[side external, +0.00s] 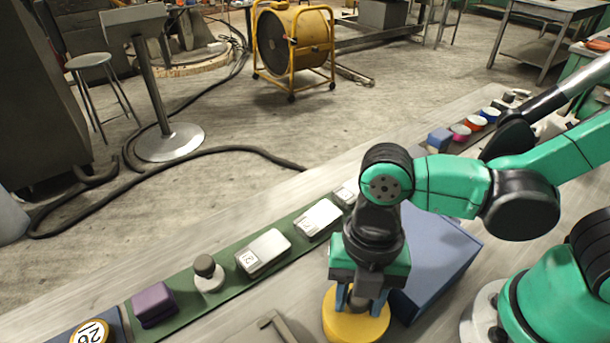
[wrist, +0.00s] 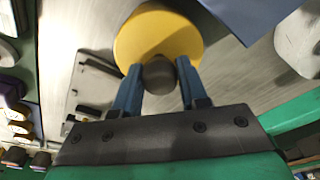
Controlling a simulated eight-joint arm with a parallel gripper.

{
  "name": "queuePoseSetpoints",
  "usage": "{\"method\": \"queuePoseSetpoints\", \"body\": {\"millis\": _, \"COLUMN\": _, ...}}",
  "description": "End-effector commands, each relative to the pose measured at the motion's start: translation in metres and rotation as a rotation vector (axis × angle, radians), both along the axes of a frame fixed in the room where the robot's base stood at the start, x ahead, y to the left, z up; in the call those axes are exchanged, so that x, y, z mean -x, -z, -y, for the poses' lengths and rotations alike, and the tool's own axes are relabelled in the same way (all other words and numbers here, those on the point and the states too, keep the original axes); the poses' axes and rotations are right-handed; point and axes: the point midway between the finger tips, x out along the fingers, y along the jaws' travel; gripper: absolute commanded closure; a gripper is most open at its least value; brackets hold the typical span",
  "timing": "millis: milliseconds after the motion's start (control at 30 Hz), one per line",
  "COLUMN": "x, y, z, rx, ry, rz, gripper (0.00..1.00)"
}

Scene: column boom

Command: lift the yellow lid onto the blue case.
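The yellow lid (side external: 345,327) is a round disc with a dark knob (wrist: 159,77), lying flat at the front of the table. It also fills the top middle of the wrist view (wrist: 150,37). My gripper (side external: 360,300) points down over the lid. Its blue fingers (wrist: 157,80) stand on either side of the knob, with a narrow gap visible, so it looks open. The blue case (side external: 432,262) is a large box right beside the lid, partly hidden behind my arm in the side view. Its corner shows at the top of the wrist view (wrist: 243,14).
A green strip (side external: 222,285) runs along the table with a purple block (side external: 153,304), a knobbed weight (side external: 208,274) and pale metal blocks (side external: 263,252). A grey bracket (side external: 272,330) lies left of the lid. More small coloured items (side external: 474,123) stand at the far end.

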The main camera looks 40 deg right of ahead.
Motion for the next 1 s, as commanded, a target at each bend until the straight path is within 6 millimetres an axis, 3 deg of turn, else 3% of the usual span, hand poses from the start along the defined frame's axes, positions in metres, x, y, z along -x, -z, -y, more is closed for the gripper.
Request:
{"method": "queuePoseSetpoints", "body": {"millis": 33, "x": 0.0, "y": 0.0, "z": 0.0, "rx": 0.0, "ry": 0.0, "rz": 0.0, "gripper": 0.9}}
{"method": "queuePoseSetpoints", "body": {"millis": 67, "x": 0.0, "y": 0.0, "z": 0.0, "rx": 0.0, "ry": 0.0, "rz": 0.0, "gripper": 0.99}}
{"method": "queuePoseSetpoints", "body": {"millis": 100, "x": 0.0, "y": 0.0, "z": 0.0, "rx": 0.0, "ry": 0.0, "rz": 0.0, "gripper": 1.0}}
{"method": "queuePoseSetpoints", "body": {"millis": 633, "x": -0.001, "y": -0.01, "z": 0.0, "rx": 0.0, "ry": 0.0, "rz": 0.0, "gripper": 1.0}}
{"method": "queuePoseSetpoints", "body": {"millis": 867, "x": 0.0, "y": -0.036, "z": 0.0, "rx": 0.0, "ry": 0.0, "rz": 0.0, "gripper": 1.0}}
{"method": "queuePoseSetpoints", "body": {"millis": 1000, "x": 0.0, "y": -0.064, "z": 0.0, "rx": 0.0, "ry": 0.0, "rz": 0.0, "gripper": 1.0}}
